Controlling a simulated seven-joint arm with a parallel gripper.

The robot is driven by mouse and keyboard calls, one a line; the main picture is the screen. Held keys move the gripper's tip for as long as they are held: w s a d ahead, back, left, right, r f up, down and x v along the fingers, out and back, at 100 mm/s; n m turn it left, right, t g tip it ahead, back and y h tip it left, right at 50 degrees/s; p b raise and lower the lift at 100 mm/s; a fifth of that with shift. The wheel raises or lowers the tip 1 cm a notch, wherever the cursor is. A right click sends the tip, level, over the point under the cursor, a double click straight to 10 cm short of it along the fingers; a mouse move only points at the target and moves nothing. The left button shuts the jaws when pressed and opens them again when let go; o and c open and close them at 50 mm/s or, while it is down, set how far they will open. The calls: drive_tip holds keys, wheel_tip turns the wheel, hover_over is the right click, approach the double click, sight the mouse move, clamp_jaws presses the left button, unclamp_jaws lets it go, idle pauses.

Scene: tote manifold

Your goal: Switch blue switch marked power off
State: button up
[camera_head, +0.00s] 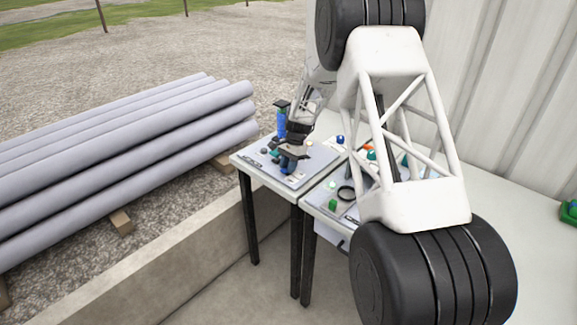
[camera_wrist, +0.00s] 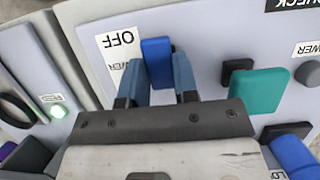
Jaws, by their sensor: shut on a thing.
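The blue switch (camera_wrist: 157,55) is in the upper middle of the wrist view, on a grey panel (camera_wrist: 205,30). An upside-down OFF label (camera_wrist: 118,40) is just left of it, with a partly hidden POWER label (camera_wrist: 118,66) beside that. My gripper (camera_wrist: 158,78) has its two blue-grey fingers on either side of the switch and is shut on it. In the head view my gripper (camera_head: 291,160) is low over the left panel (camera_head: 316,164). The switch cannot be made out there, and its exact tilt is unclear.
A blue cylinder (camera_wrist: 293,155) is at lower right. A neighbouring panel at left has a lit green button (camera_wrist: 58,111) and a black ring (camera_wrist: 14,109).

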sight(286, 169)
drive_tip(key=shift+s+a+t+h, duration=0.15)
drive_tip(key=shift+t+h, duration=0.55)
drive_tip(key=shift+s+a+t+h, duration=0.15)
drive_tip(key=shift+t+h, duration=0.55)
drive_tip(key=o, duration=0.9)
drive_tip(key=shift+r, duration=0.15)
drive_tip(key=shift+s+a+r, duration=0.1)
drive_tip(key=shift+r, duration=3.75)
